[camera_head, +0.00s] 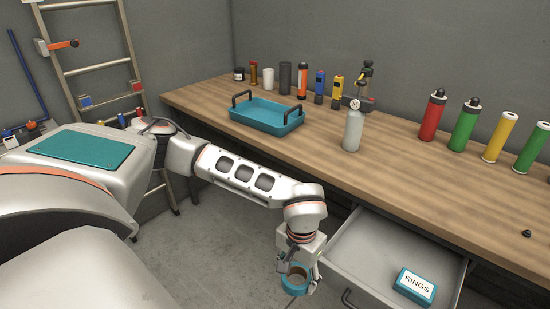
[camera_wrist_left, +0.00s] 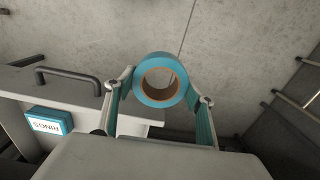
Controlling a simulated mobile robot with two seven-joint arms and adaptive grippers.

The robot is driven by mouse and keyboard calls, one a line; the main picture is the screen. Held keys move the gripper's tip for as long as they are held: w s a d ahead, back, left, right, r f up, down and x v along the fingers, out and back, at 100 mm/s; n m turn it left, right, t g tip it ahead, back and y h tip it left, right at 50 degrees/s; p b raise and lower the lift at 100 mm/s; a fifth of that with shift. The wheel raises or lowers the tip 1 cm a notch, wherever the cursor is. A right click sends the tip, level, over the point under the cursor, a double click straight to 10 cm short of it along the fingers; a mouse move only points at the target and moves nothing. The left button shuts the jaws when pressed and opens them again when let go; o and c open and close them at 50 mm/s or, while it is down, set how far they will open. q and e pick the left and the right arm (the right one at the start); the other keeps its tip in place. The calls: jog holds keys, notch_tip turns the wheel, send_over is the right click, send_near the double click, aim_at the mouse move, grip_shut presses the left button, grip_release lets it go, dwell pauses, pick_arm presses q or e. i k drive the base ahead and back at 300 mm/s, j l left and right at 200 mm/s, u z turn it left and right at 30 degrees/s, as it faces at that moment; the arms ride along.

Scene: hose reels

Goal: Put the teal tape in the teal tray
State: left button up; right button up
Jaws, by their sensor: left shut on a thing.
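The teal tape (camera_head: 296,279) is a roll with a brown core. My left gripper (camera_head: 298,276) is shut on it, left of the open drawer and lower than the bench top. In the left wrist view the tape (camera_wrist_left: 160,80) sits between the two fingers of the left gripper (camera_wrist_left: 161,88), with grey floor behind it. The teal tray (camera_head: 266,117) stands on the wooden bench, at the back left, with two dark handles. Its visible inside looks empty. My right gripper is not in view.
An open drawer (camera_head: 385,262) holds a teal box labelled RINGS (camera_head: 415,287); the box also shows in the left wrist view (camera_wrist_left: 50,122). Several bottles and tubes line the bench's back. A ladder (camera_head: 97,70) leans at the left.

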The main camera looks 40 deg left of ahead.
aim_at(280, 125)
jog(key=j+z, duration=0.15)
jog(key=j, duration=0.35)
jog(key=j+z, duration=0.1)
jog(key=j, duration=0.4)
jog(key=j+z, duration=0.15)
jog(key=j, duration=0.4)
jog(key=j+z, duration=0.1)
jog(key=j, duration=0.4)
jog(key=j+z, duration=0.15)
jog(key=j, duration=0.35)
jog(key=k+j+z, duration=0.1)
jog(key=j, duration=0.4)
jog(key=k+j+z, duration=0.15)
jog(key=j, duration=0.35)
jog(key=k+j+z, duration=0.1)
jog(key=j, duration=0.35)
